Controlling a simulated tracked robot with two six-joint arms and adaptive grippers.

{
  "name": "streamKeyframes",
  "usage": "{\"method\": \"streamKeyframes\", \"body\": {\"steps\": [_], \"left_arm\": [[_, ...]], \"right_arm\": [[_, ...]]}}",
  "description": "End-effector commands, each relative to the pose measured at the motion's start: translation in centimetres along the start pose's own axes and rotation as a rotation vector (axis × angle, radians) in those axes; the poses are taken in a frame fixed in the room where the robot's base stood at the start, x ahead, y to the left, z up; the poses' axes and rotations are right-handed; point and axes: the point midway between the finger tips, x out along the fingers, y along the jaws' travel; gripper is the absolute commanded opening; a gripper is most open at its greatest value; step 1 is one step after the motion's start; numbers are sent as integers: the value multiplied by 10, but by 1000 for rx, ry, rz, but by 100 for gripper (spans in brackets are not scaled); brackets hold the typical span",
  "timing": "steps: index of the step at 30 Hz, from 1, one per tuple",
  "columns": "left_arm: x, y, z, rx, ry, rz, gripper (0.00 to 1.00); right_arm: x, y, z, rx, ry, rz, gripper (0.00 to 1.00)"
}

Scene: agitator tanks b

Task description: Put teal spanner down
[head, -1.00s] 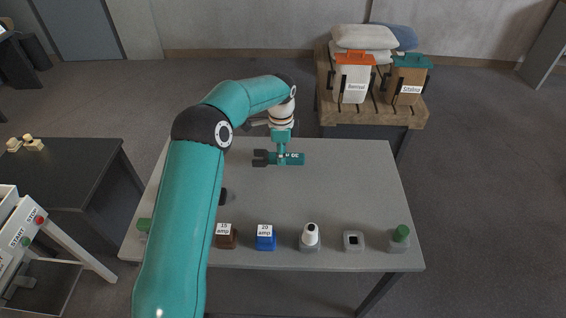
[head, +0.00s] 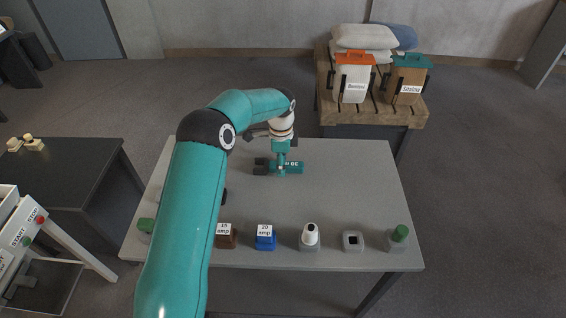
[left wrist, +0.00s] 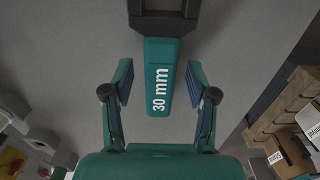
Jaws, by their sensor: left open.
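The teal spanner (head: 294,168) lies at the back middle of the grey table (head: 340,190), its dark jaw end to the left in the head view. In the left wrist view its teal handle (left wrist: 161,76), marked 30 mm, lies between my fingers, with the dark jaw at the top edge. My left gripper (head: 281,165) is right over the spanner. In the left wrist view my left gripper (left wrist: 160,82) is open, with gaps between both fingers and the handle. My right gripper is not in view.
Along the table's front stand a brown 15 amp block (head: 227,238), a blue 20 amp block (head: 265,239), a white bottle (head: 310,236), a small grey holder (head: 352,242) and a green-topped item (head: 399,236). A wooden pallet (head: 375,115) with canisters stands behind. The table's right middle is clear.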

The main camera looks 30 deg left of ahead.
Motion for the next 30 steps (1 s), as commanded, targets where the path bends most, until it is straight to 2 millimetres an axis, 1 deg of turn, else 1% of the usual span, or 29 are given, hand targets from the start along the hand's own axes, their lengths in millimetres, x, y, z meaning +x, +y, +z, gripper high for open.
{"method": "streamKeyframes", "body": {"steps": [5, 8, 15, 18, 21, 25, 30], "left_arm": [[-14, -1, -1, 0, 1, -4, 58], [-30, -1, -1, 0, 3, -6, 58], [-79, -1, -1, 1, 3, -6, 58], [-97, -1, -1, 1, 2, -5, 58], [-110, -1, -1, 1, 1, -4, 58], [-118, 0, -1, 1, 1, -2, 58], [-120, 0, -1, 2, 1, -1, 58]], "right_arm": [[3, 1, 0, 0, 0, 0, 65], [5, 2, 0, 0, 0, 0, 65], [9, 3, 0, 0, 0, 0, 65], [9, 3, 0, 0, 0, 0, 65], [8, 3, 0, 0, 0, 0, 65], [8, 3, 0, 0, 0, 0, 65], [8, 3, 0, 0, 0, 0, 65]]}}
